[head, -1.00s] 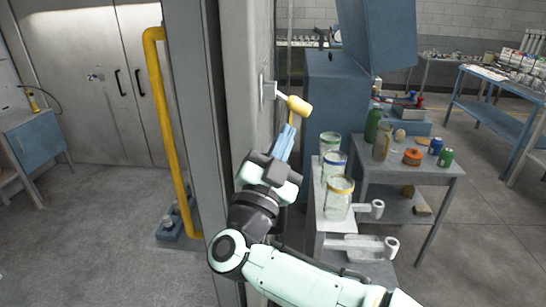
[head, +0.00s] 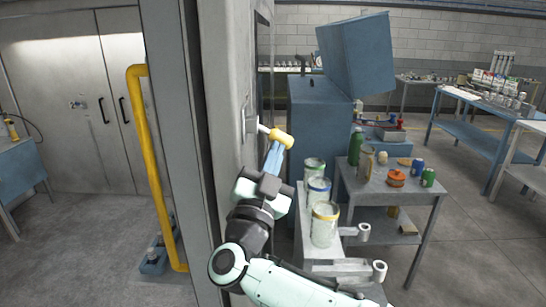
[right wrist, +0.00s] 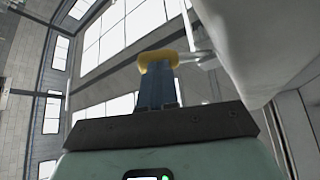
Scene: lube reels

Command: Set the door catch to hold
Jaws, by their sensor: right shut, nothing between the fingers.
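The door catch is a short pale lever with a yellow knob (head: 282,139), jutting from a grey plate (head: 251,122) on the side of the grey post. The lever slopes slightly down to the right. My right gripper (head: 274,151) has its blue fingers shut and empty, with the tips just below the knob. In the right wrist view the yellow knob (right wrist: 157,61) lies across the ends of the shut fingers (right wrist: 157,90), touching or nearly so. The pale lever (right wrist: 196,57) runs right from it to the wall. My left gripper does not show.
Glass jars (head: 324,224) stand on a grey stand close to the right of my arm. A blue cabinet (head: 318,125) with a raised lid stands behind. A yellow pipe (head: 146,160) rises left of the post. Open floor (head: 463,240) lies at the right.

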